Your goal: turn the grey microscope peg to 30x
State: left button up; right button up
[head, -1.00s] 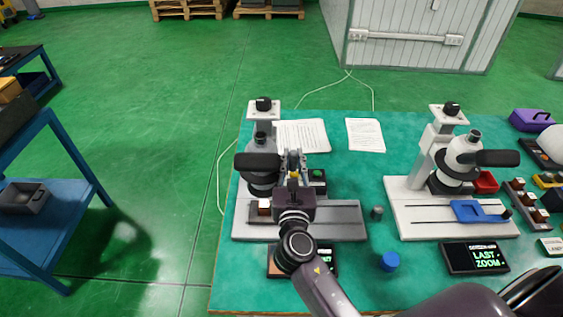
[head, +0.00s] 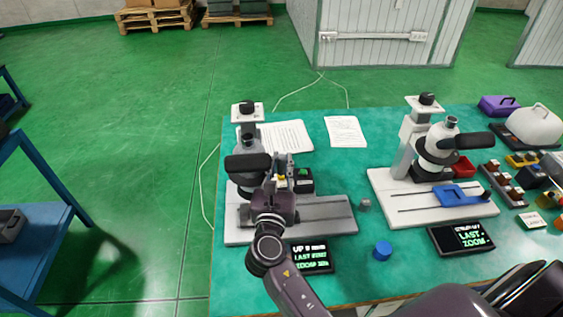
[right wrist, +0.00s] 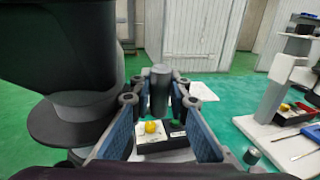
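The grey microscope (head: 325,217) stands at the table's left, with a long grey base and a dark eyepiece (head: 248,163). My right gripper (head: 282,168) is beside its head, to the right of the eyepiece. In the right wrist view the gripper (right wrist: 160,95) has its fingers apart. An upright dark grey peg (right wrist: 159,91) shows between the fingertips, with visible gaps on both sides. The microscope's dark body (right wrist: 60,60) fills the left of that view. A display (head: 311,257) in front of the microscope has green text, too small to read surely. My left gripper is not in view.
A white-based microscope (head: 430,190) with a blue slide stands to the right, with its own display (head: 461,238). A small grey cylinder (head: 364,204) and a blue cap (head: 382,250) lie between. A yellow knob (right wrist: 153,127) on a dark box is below the gripper.

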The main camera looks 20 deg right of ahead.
jog(key=shift+o, duration=1)
jog(key=shift+s+a, duration=0.1)
jog(key=shift+s, duration=0.05)
jog(key=v, duration=1.1)
jog(key=shift+s+a, duration=0.15)
jog(key=shift+s, duration=0.15)
